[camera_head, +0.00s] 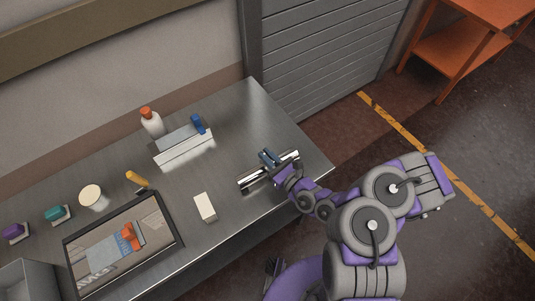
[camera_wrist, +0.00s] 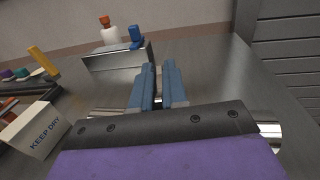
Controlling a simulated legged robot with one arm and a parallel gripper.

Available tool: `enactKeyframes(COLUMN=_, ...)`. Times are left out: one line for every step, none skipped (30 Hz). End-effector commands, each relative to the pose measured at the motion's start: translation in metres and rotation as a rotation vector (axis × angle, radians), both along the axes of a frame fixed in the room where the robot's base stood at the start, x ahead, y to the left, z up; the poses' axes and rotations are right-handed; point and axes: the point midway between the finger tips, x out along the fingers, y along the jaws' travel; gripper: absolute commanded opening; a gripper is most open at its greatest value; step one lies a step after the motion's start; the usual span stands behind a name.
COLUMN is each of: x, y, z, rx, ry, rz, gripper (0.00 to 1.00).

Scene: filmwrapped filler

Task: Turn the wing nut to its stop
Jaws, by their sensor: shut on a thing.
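My gripper (camera_wrist: 160,85) has two blue fingers, low over the metal table (camera_head: 240,115) near its right end; in the head view the fingers (camera_head: 268,158) show beside a shiny metal bar (camera_head: 252,179). The fingers are closed close together on a thin dark piece (camera_wrist: 158,88), taken to be the wing nut. Most of it is hidden between the fingers, so its shape and turn angle cannot be told. The bar also shows at the right of the wrist view (camera_wrist: 270,131), behind the dark gripper body.
A metal block (camera_head: 182,146) with a blue part (camera_head: 198,123) and an orange-capped white bottle (camera_head: 151,122) stand at the back. A white box (camera_head: 205,207), a dark-framed tray (camera_head: 178,232), a cream cup (camera_head: 93,197) and small coloured items lie left. Table between gripper and block is clear.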

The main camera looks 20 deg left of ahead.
Motion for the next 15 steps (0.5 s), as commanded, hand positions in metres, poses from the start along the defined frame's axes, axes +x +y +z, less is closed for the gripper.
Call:
enactKeyframes(x=-0.0005, y=-0.0005, z=-0.0012, rx=-0.003, ry=0.004, rz=-0.011, gripper=0.0)
enactKeyframes(x=-0.0004, y=-0.0007, z=-0.0015, rx=-0.003, ry=0.004, rz=-0.016, gripper=0.0)
enactKeyframes(x=-0.0004, y=-0.0007, z=-0.0018, rx=-0.004, ry=0.005, rz=-0.022, gripper=0.0)
enactKeyframes(x=-0.0002, y=-0.0007, z=-0.002, rx=-0.004, ry=0.005, rz=-0.026, gripper=0.0)
enactKeyframes(x=-0.0002, y=-0.0007, z=-0.0023, rx=-0.004, ry=0.005, rz=-0.028, gripper=0.0)
enactKeyframes(x=-0.0001, y=-0.0008, z=-0.0025, rx=-0.004, ry=0.005, rz=-0.031, gripper=0.0)
enactKeyframes(x=0.0, y=-0.0008, z=-0.0027, rx=-0.005, ry=0.005, rz=-0.033, gripper=0.0)
enactKeyframes(x=0.0001, y=-0.0008, z=-0.0028, rx=-0.005, ry=0.005, rz=-0.034, gripper=0.0)
enactKeyframes(x=0.0001, y=-0.0008, z=-0.003, rx=-0.005, ry=0.005, rz=-0.034, gripper=0.0)
enactKeyframes(x=0.0002, y=-0.0008, z=-0.0031, rx=-0.005, ry=0.005, rz=-0.035, gripper=0.0)
enactKeyframes(x=0.0002, y=-0.0008, z=-0.003, rx=-0.005, ry=0.004, rz=-0.035, gripper=0.0)
enactKeyframes(x=0.0003, y=-0.0009, z=-0.0031, rx=-0.005, ry=0.004, rz=-0.035, gripper=0.0)
enactKeyframes(x=0.0003, y=-0.0009, z=-0.0032, rx=-0.005, ry=0.004, rz=-0.035, gripper=0.0)
enactKeyframes(x=0.0003, y=-0.0008, z=-0.0031, rx=-0.005, ry=0.004, rz=-0.034, gripper=0.0)
enactKeyframes(x=0.0004, y=-0.0009, z=-0.0032, rx=-0.005, ry=0.005, rz=-0.034, gripper=0.0)
